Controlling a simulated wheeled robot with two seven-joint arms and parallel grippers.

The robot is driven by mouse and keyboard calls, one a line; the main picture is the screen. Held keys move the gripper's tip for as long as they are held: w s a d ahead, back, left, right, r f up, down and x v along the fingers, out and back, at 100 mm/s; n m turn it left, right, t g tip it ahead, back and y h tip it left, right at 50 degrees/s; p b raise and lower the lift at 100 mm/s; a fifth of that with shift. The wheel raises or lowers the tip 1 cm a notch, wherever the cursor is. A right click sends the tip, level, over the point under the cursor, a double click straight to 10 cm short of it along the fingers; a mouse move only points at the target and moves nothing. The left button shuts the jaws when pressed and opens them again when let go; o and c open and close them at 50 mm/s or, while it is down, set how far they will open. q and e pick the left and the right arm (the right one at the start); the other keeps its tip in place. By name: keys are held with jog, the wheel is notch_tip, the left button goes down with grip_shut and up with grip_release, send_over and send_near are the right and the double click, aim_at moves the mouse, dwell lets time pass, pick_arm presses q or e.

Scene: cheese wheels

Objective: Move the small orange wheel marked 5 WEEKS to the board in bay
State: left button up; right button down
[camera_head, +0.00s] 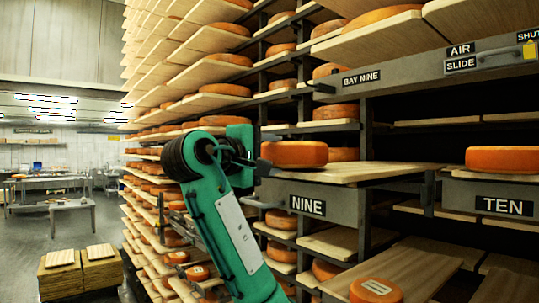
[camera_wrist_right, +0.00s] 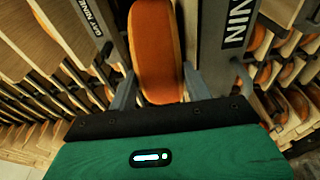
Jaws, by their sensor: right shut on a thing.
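My right gripper (camera_head: 262,163) is at the left end of the bay nine board (camera_head: 350,172), its fingers at an orange cheese wheel (camera_head: 298,154). In the right wrist view the gripper (camera_wrist_right: 160,92) has one finger on each side of this wheel (camera_wrist_right: 156,45) and is shut on it. My left gripper is not in view.
Labels read BAY NINE (camera_head: 361,77), NINE (camera_head: 307,205) and TEN (camera_head: 502,206). Another wheel (camera_head: 500,159) sits on the bay ten board. A dark shelf frame and an upper board (camera_head: 385,40) enclose bay nine. Shelves of wheels rise behind; open floor (camera_head: 70,235) lies left.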

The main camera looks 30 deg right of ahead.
jog(key=shift+s+f+b, duration=0.1)
jog(key=shift+f+b, duration=0.2)
jog(key=shift+f, duration=0.05)
dwell(0.6)
jog(key=c, duration=0.6)
grip_release()
jog(key=shift+a, duration=0.1)
